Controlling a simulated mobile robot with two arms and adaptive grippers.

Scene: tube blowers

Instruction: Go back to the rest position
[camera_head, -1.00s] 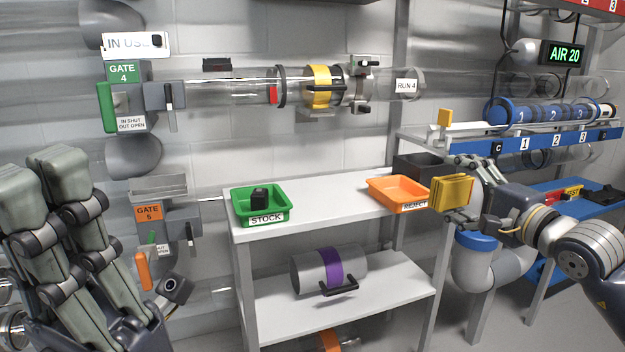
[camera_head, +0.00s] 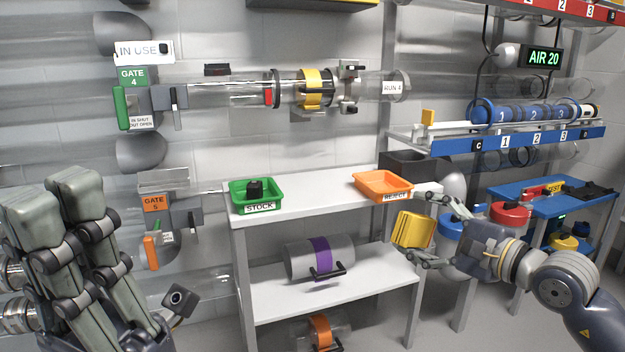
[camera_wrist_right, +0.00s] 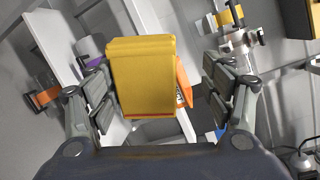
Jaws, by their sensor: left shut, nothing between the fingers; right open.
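My left gripper (camera_head: 47,198) is large in the left foreground of the head view, fingers pointing up, shut with nothing held. My right gripper (camera_head: 432,228) is at the right of the head view, in front of the shelf's right end, with its fingers spread. A yellow block (camera_head: 412,230) shows at its fingertips. In the right wrist view the yellow block (camera_wrist_right: 142,78) stands between the open fingers, with a clear gap on its right side. I cannot tell whether the left finger touches it.
A white shelf (camera_head: 320,188) carries a green STOCK tray (camera_head: 278,190) with a black item and an orange REJECT tray (camera_head: 384,181). A purple-banded canister (camera_head: 298,262) lies below. A blue table (camera_head: 520,193) stands at right. Gate 5 (camera_head: 155,203) is near my left gripper.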

